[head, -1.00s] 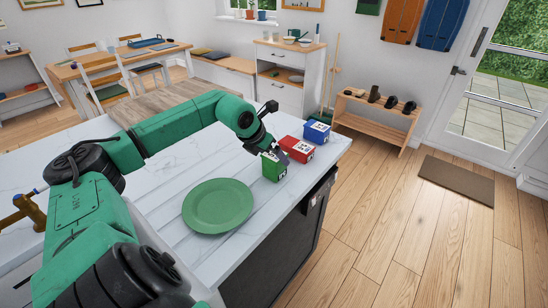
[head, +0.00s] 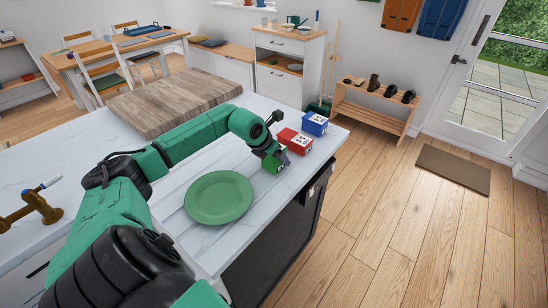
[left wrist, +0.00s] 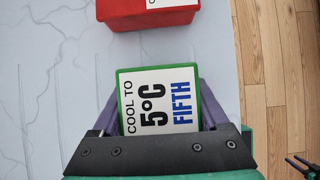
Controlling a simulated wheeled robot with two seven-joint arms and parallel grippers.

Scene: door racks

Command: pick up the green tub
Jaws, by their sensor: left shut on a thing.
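The green tub (head: 277,163) stands at the right part of the white worktop, beyond the green plate. It also shows in the left wrist view (left wrist: 158,100), with a white lid label reading "COOL TO 5°C FIFTH". My left gripper (head: 271,153) is over it, shut on the tub, with one finger along each side in the left wrist view (left wrist: 158,112). I cannot tell whether the tub is clear of the worktop. Dark prongs at the lower right corner of the left wrist view look like part of my right gripper (left wrist: 303,166), but its jaws are unclear.
A red tub (head: 294,141) is just beyond the green one, and a blue tub (head: 314,124) farther on. The green plate (head: 218,197) lies nearer. The worktop (head: 258,217) ends at the right, above a dark-fronted unit. A brass tap (head: 30,209) stands left.

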